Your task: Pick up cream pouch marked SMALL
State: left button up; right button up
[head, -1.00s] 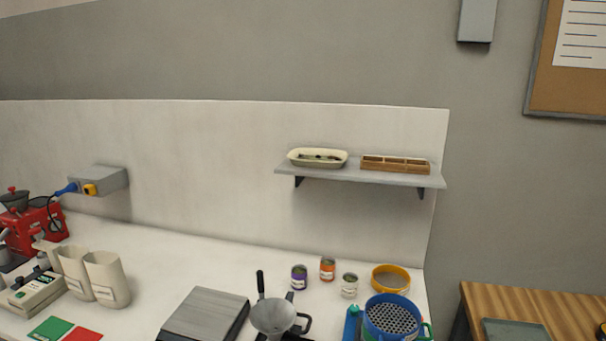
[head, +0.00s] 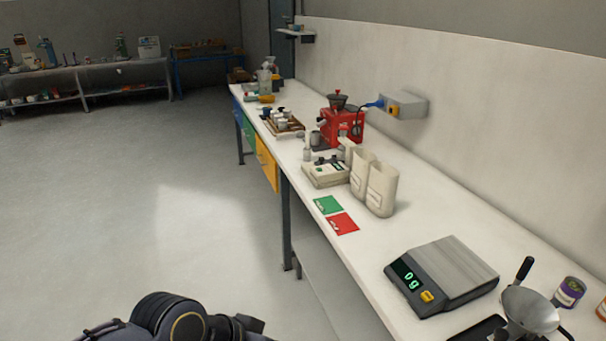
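Two cream pouches stand upright side by side on the white bench, both in the head view. One pouch (head: 360,172) is a little farther back, and the other pouch (head: 381,191) is nearer and partly overlaps it. Each has a pale label on its front, but the print is too small to read, so I cannot tell which is marked SMALL. Part of my own dark arm shows at the bottom edge, well away from the pouches. Neither of my grippers can be made out.
Green (head: 327,205) and red (head: 342,223) cards lie in front of the pouches. A cream box (head: 326,175) and a red machine (head: 343,127) stand behind. Floor along the bench's left is clear.

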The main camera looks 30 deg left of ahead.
aim_at(363, 175)
jog(key=u, duration=0.6)
jog(key=i+j+z, duration=0.1)
jog(key=i+j, duration=0.2)
jog(key=i+j+z, duration=0.1)
jog(key=i+j, duration=0.25)
jog(key=i+j+z, duration=0.1)
jog(key=i+j, duration=0.25)
jog(key=i+j+z, duration=0.15)
jog(key=i+j, duration=0.15)
jog(key=i+j+z, duration=0.1)
jog(key=i+j, duration=0.2)
jog(key=j, duration=0.2)
jog(key=i+j+z, duration=0.1)
jog(key=i+j, duration=0.15)
jog(key=j, duration=0.2)
jog(key=i+j+z, duration=0.1)
jog(key=i+j, duration=0.15)
jog(key=j, duration=0.2)
jog(key=i+j+z, duration=0.1)
jog(key=i+j, duration=0.15)
jog(key=j, duration=0.25)
